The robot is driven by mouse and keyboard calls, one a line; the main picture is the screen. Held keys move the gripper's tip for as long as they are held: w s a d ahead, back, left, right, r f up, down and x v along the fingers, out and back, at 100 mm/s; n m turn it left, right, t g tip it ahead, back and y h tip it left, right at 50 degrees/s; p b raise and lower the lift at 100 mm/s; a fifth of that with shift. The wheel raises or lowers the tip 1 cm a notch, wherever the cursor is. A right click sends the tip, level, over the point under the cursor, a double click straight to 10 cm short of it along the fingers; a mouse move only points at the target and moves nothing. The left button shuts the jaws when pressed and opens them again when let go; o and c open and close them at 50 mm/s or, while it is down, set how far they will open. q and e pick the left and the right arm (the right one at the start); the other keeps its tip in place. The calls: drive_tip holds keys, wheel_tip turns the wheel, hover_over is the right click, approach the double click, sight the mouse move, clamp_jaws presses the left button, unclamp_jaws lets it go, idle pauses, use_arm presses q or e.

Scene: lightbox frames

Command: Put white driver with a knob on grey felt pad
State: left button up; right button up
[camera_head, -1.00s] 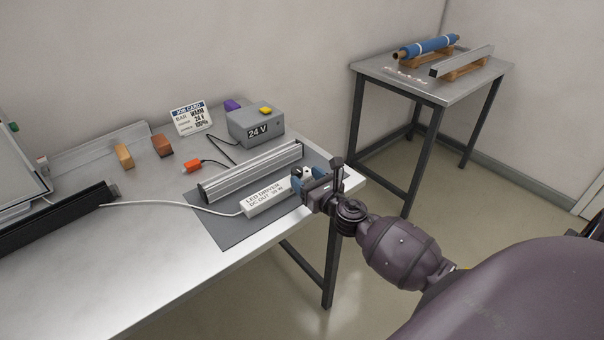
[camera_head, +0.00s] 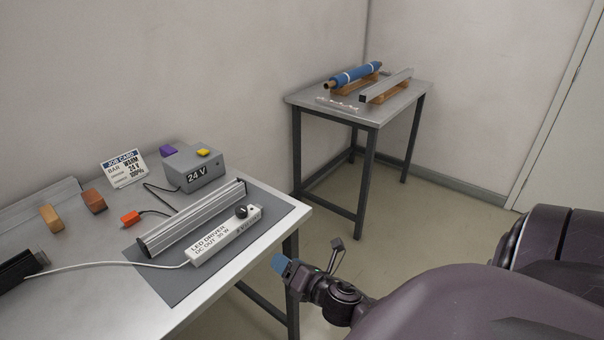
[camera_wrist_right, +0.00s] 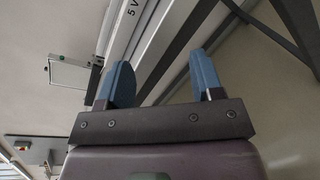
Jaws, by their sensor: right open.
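The white LED driver (camera_head: 222,240) with a black knob lies on the grey felt pad (camera_head: 178,285), along the front side of a silver ribbed bar. Its white cable runs left across the table. My right gripper (camera_head: 283,266) is off the table's right front edge, apart from the driver, open and empty. Its two blue fingers stand apart in the right wrist view (camera_wrist_right: 160,82). My left gripper is in neither view.
The silver bar (camera_head: 195,218) lies on the pad. Behind it stand a grey 24 V box (camera_head: 195,172), a job card (camera_head: 123,168), an orange connector (camera_head: 130,218) and small wooden blocks (camera_head: 94,201). A second table (camera_head: 398,108) bears a blue roll. Floor between the tables is clear.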

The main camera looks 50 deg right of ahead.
drive_tip(key=s+a+f+m+g, duration=0.1)
drive_tip(key=s+a+f+m, duration=0.2)
drive_tip(key=m, duration=0.5)
drive_tip(key=s+a+f+m+g, duration=0.2)
drive_tip(key=s+a+f+m, duration=0.1)
drive_tip(key=s+m, duration=0.3)
drive_tip(key=s+a+f+m+g+y, duration=0.1)
drive_tip(key=s+a+f+m+g, duration=0.1)
drive_tip(key=m, duration=0.8)
drive_tip(key=shift+s+a+f+m, duration=0.3)
drive_tip(key=shift+s+a+f, duration=0.15)
drive_tip(key=shift+s+f, duration=0.9)
drive_tip(key=shift+r, duration=0.1)
